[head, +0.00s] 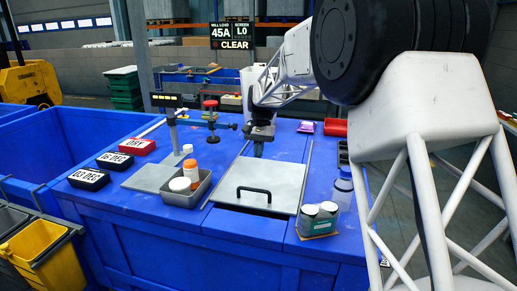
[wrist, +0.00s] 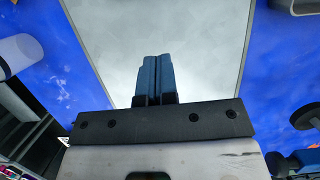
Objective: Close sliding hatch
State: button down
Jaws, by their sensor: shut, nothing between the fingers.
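The sliding hatch (head: 262,178) is a flat light-grey plate lying between two thin rails on the blue worktop. Its black bar handle (head: 253,190) stands near the front edge. A narrow dark strip shows along that front edge; I cannot tell how deep the opening there is. My gripper (head: 258,153) points down at the far edge of the hatch, well behind the handle. In the wrist view the blue fingers (wrist: 152,72) are shut together with nothing between them, over the grey plate (wrist: 200,45). Whether the fingertips touch the plate is unclear.
A grey metal bin (head: 200,190) with bottles stands left of the hatch. A pair of lidded jars (head: 318,219) stands at its front right, and another jar (head: 342,190) on the right. Labelled black and red boxes (head: 115,160) line the left side.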

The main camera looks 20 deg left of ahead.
aim_at(250, 204)
jog(key=x, duration=0.6)
jog(key=shift+s+f, duration=0.1)
jog(key=shift+f, duration=0.15)
jog(key=s, duration=0.1)
jog(key=s+f, duration=0.1)
jog(key=shift+s, duration=0.3)
jog(key=shift+s+f, duration=0.2)
jog(key=shift+s, duration=0.55)
jog(key=shift+s, duration=0.15)
jog(key=shift+s, duration=2.45)
jog(key=shift+w, duration=0.1)
